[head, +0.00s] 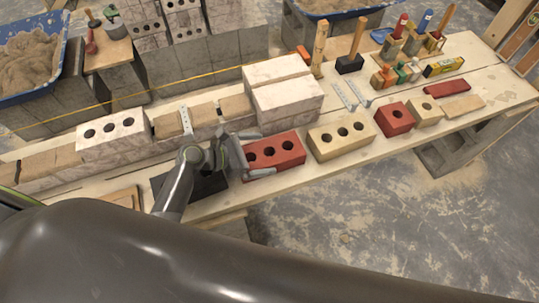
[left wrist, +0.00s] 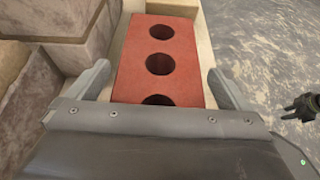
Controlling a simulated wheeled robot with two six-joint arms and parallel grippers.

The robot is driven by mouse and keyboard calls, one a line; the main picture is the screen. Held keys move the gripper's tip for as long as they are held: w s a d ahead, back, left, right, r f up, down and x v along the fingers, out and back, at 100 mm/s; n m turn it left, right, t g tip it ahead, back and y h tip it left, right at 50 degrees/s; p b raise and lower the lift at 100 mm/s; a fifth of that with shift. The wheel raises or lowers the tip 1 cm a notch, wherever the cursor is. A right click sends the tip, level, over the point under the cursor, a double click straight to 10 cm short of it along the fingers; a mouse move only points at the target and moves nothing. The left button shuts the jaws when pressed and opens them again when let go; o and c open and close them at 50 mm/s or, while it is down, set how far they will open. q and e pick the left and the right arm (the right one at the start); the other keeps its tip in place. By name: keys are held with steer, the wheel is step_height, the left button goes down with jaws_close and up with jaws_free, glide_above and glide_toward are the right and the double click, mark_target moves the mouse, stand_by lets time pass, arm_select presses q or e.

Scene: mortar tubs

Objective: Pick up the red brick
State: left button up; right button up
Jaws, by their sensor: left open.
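The red brick (head: 275,153) with three round holes lies flat on the plank bench in the head view, near its front edge. In the left wrist view the red brick (left wrist: 159,62) runs lengthwise away from me, its near end hidden by my gripper body. My left gripper (head: 243,157) is open at the brick's left end. In the left wrist view the fingers of my left gripper (left wrist: 160,86) stand on either side of the brick, with a gap showing at each side. A dark part at that view's right edge may be my right gripper (left wrist: 301,107); its jaws are unclear.
A cream three-hole brick (head: 340,139) lies right of the red one. A smaller red brick (head: 394,119) lies further right. Pale stacked blocks (head: 287,101) stand close behind. A yellow string (head: 190,76) runs along the wall. Tools fill the bench's far end.

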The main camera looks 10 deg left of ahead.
arm_select(q)
steer(key=c, duration=1.9)
steer(key=shift+w+r, duration=0.15)
steer(key=shift+r, duration=0.15)
